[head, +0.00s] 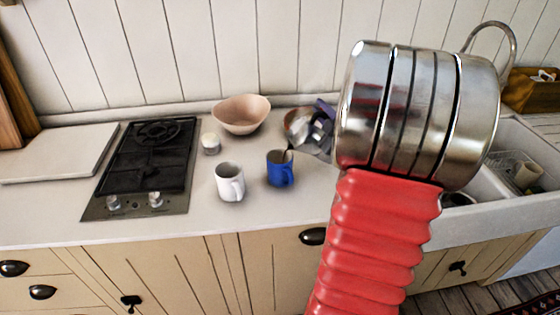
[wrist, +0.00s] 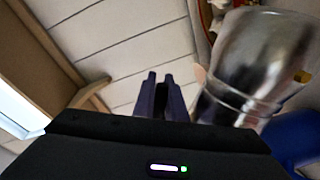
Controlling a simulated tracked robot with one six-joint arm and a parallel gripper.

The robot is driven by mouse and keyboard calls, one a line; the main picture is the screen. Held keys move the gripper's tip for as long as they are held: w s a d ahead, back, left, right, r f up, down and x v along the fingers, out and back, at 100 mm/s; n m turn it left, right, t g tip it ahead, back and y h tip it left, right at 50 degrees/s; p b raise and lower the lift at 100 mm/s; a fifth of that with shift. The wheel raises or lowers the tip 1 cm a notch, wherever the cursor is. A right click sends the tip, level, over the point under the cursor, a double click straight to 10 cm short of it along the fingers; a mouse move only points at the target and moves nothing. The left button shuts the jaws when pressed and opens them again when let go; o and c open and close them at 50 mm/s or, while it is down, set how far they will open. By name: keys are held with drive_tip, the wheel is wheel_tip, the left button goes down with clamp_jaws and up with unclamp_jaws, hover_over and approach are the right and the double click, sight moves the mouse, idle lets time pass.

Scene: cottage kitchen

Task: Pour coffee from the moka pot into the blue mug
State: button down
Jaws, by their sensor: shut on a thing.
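The blue mug (head: 280,172) stands upright on the white counter; its edge also shows blurred at the lower right of the wrist view (wrist: 296,142). The silver moka pot (head: 318,130) is tilted to the left, just above and right of the mug. A thin dark line runs from its spout end to the mug's mouth and looks like coffee. The pot fills the right of the wrist view (wrist: 250,75). My gripper (head: 325,107) has purple fingers, also seen in the wrist view (wrist: 160,84), and is shut on the pot; its handle is hardly visible.
A white mug (head: 229,183) stands just left of the blue mug. A black hob (head: 150,160) lies left, a sink (head: 520,160) right. My red and silver arm blocks the right middle.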

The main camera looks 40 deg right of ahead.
drive_tip(key=shift+w+a+r+n+p, duration=0.2)
drive_tip(key=shift+a+r+n+p, duration=0.15)
drive_tip(key=shift+a+r+n, duration=0.1)
drive_tip(key=shift+w+a+r+n+p, duration=0.15)
drive_tip(key=shift+a+r+n+p, duration=0.15)
drive_tip(key=shift+r+n, duration=0.15)
idle(1.3)
drive_tip(key=d+f+m, duration=0.1)
drive_tip(key=s+d+f+m, duration=0.1)
drive_tip(key=f+m, duration=0.1)
drive_tip(key=d+f+m, duration=0.1)
drive_tip(key=m, duration=0.1)
drive_tip(key=shift+s+d+f, duration=0.25)
drive_tip(key=shift+s+d, duration=0.1)
drive_tip(key=shift+d, duration=0.05)
drive_tip(key=shift+s+d+f+m, duration=0.15)
drive_tip(key=shift+d+m, duration=0.25)
drive_tip(key=shift+m, duration=0.1)
drive_tip(key=s+d+f+m+b, duration=0.3)
drive_tip(key=d+f+m+b, duration=0.1)
drive_tip(key=d+f+m, duration=0.1)
drive_tip(key=shift+d+f+m, duration=0.15)
drive_tip(key=shift+d+m, duration=0.45)
drive_tip(key=shift+m, duration=0.4)
